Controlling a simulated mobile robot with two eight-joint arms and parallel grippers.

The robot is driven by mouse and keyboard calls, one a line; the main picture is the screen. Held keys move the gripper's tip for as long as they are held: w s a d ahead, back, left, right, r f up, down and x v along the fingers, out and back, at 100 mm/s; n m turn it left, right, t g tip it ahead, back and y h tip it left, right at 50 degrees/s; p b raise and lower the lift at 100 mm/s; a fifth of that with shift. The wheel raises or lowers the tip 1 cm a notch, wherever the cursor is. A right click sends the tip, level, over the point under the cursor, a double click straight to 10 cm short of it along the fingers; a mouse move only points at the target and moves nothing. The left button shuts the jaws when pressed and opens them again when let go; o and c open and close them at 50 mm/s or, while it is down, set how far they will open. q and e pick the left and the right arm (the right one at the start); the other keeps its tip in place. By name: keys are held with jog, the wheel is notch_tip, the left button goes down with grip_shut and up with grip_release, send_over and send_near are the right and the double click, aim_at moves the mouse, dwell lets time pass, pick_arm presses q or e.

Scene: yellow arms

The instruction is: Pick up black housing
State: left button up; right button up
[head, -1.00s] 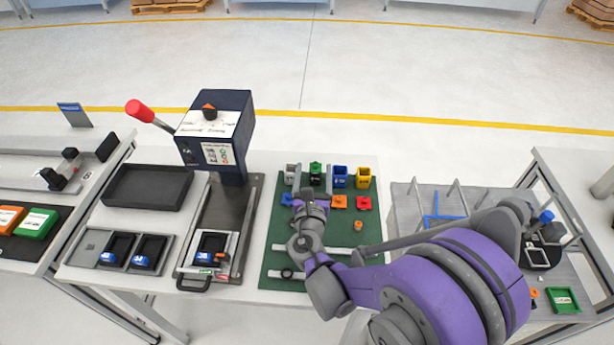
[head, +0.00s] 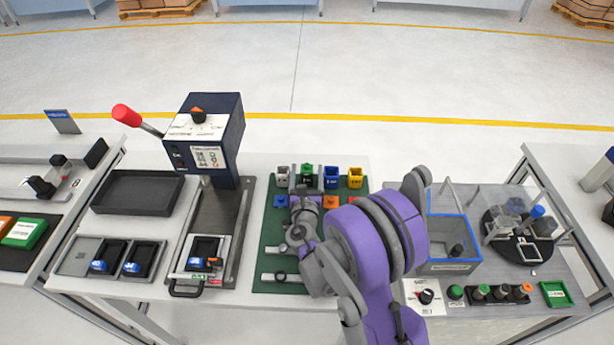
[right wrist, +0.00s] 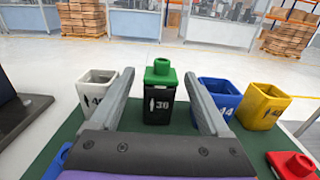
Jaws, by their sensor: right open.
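The black housing (right wrist: 160,113) stands upright on the green mat, with a white marking on its front and a green cap (right wrist: 160,73) on top. In the head view the black housing (head: 307,183) is in the back row, between a white and a blue housing. My right gripper (right wrist: 159,76) is open, and the housing shows between its two fingers with a gap on each side. How deep the fingers reach around it I cannot tell. In the head view my right gripper (head: 304,204) is just in front of the housing. My left gripper is not in view.
The white housing (right wrist: 94,92), blue housing (right wrist: 219,98) and yellow housing (right wrist: 263,104) stand close beside it. A red cap (right wrist: 291,165) lies at the front right. A dark press (head: 209,135) stands left of the green mat (head: 262,262); a grey bin (head: 452,267) stands to the right.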

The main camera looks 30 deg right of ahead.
jog(key=shift+w+d, duration=0.2)
jog(key=shift+w, duration=0.1)
jog(key=shift+s, duration=0.15)
jog(key=shift+c, duration=1.3)
grip_shut()
